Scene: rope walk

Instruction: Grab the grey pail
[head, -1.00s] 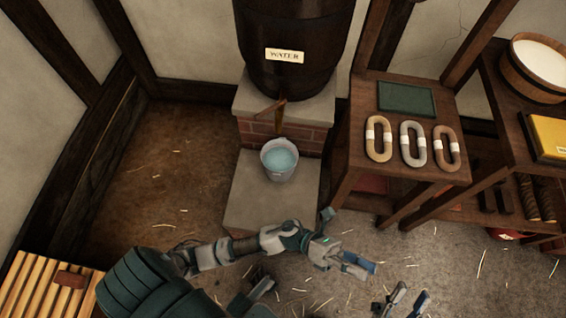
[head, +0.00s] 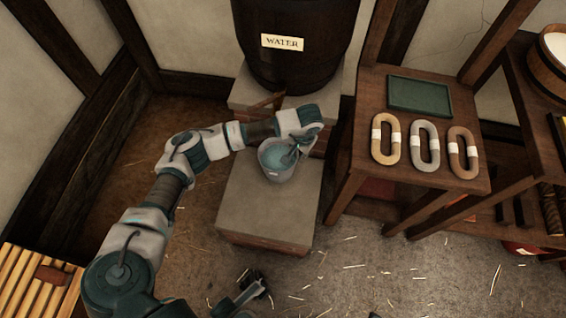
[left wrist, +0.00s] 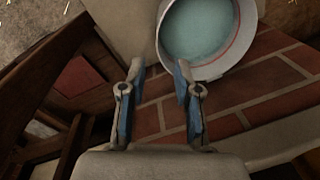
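The grey pail (head: 275,170), holding blue-green water, stands on a stone-topped brick step below the water barrel. My left gripper (head: 301,146) reaches over the pail's right side from the far side. In the left wrist view, its two fingers (left wrist: 160,75) are apart, with the pail (left wrist: 158,18) just ahead at upper right. The right-hand fingertip overlaps the pail's near rim; I cannot tell whether it touches. Nothing is clearly gripped.
The dark barrel labelled WATER (head: 283,43) stands behind the pail, its wooden spout (head: 268,104) close to my left wrist. A wooden stand (head: 362,155) with several rope coils and a green tray (head: 420,96) is on the right. The front of the step (head: 265,217) is clear.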

